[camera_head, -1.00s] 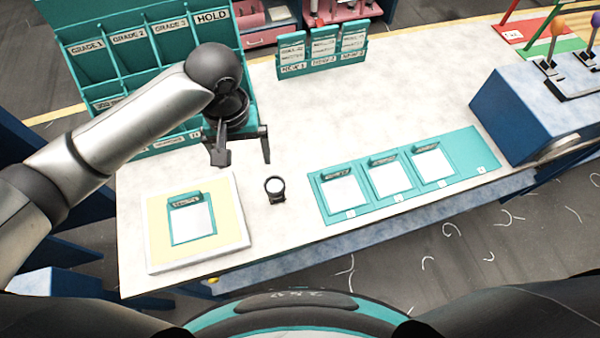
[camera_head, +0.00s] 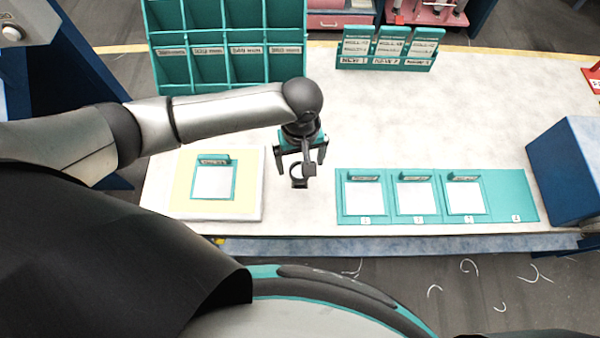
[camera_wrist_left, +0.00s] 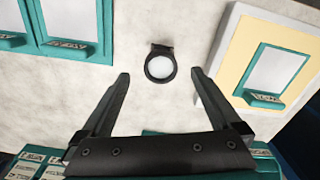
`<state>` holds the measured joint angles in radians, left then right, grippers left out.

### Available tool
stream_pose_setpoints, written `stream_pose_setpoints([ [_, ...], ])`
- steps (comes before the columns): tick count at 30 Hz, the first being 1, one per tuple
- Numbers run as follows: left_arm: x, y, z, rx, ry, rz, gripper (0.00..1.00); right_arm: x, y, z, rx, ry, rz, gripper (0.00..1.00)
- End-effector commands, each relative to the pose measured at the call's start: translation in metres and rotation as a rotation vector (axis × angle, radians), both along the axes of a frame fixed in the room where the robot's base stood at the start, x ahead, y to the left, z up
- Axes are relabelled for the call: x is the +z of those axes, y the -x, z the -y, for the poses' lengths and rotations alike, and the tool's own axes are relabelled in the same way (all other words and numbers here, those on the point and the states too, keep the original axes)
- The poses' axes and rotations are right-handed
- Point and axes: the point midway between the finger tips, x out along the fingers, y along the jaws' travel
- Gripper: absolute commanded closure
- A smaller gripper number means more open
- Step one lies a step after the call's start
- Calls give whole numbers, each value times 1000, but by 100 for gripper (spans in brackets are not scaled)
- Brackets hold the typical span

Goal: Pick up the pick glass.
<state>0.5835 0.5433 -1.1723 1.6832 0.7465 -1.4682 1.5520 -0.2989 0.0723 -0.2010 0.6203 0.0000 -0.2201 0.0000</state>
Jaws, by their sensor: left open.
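The pick glass (camera_head: 298,182) is a small black ring-shaped magnifier with a pale lens, on the white table. In the left wrist view the pick glass (camera_wrist_left: 160,65) lies ahead of the fingertips, centred between them. My left gripper (camera_head: 301,165) is open and empty above it; in the head view it partly covers the glass. My right gripper is not in view.
A yellow-and-white pad (camera_head: 250,190) with a teal-framed card lies left of the glass. A teal tray (camera_head: 512,195) with several cards lies to the right. A teal rack (camera_head: 225,70) and a small card holder (camera_head: 385,64) stand behind. A blue box (camera_head: 570,170) stands at the right.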

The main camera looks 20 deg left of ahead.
Motion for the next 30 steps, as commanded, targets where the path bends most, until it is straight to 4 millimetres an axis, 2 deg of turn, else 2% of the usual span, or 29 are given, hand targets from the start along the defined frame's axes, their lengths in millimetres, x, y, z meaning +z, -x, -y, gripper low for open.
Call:
stream_pose_setpoints([
  [5, -10, 0, -1, -1, -1, -1, 2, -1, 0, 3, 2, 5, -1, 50],
  [15, -51, -3, -3, -1, -1, 0, 2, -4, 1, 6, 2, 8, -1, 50],
  [25, -56, -3, -3, -2, -1, 1, 2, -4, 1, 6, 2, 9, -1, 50],
  [30, -56, -3, -3, -2, -1, 1, 20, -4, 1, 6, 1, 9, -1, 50],
])
